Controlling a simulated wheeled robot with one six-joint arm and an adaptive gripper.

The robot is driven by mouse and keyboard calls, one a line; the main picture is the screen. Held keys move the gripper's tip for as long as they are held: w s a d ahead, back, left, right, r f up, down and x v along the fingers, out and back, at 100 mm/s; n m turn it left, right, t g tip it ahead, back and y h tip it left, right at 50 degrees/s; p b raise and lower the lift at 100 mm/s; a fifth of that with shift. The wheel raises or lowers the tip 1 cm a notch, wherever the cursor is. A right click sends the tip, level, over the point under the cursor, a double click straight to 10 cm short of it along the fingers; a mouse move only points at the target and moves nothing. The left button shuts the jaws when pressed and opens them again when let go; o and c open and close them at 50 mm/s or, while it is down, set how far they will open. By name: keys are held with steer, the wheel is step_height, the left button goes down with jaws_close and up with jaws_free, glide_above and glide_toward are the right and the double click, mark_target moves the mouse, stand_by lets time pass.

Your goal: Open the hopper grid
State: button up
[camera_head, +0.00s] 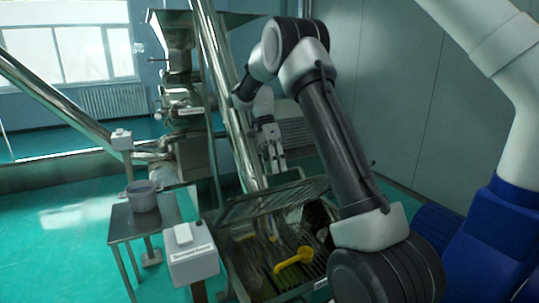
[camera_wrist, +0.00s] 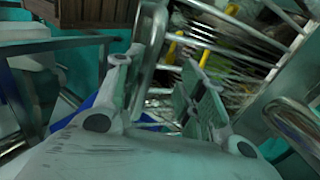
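The hopper (camera_head: 232,262) is an open-topped metal box at the bottom middle of the head view. The hopper grid (camera_head: 272,202) shows as thin metal bars along its far side; its exact tilt is hard to tell. The grid bars also fill the upper right of the wrist view (camera_wrist: 235,42). My gripper (camera_head: 277,168) points down just beyond the grid's far edge. In the wrist view my gripper (camera_wrist: 160,85) has its fingers apart, with a rounded metal tube (camera_wrist: 148,55) showing between them. I cannot tell whether they touch it.
A yellow scoop (camera_head: 295,260) lies in the hopper. A shiny slanted pipe (camera_head: 222,80) rises left of my arm. A small table (camera_head: 122,226) with a grey pot (camera_head: 142,196) and a white box (camera_head: 190,255) stand at left. Green floor (camera_head: 60,225) is clear at far left.

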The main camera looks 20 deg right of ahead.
steer(key=w+r, duration=0.1)
steer(key=w, duration=0.1)
steer(key=w+r, duration=0.2)
steer(key=shift+w+a+r, duration=0.1)
steer(key=shift+w+r, duration=0.05)
steer(key=shift+w, duration=0.15)
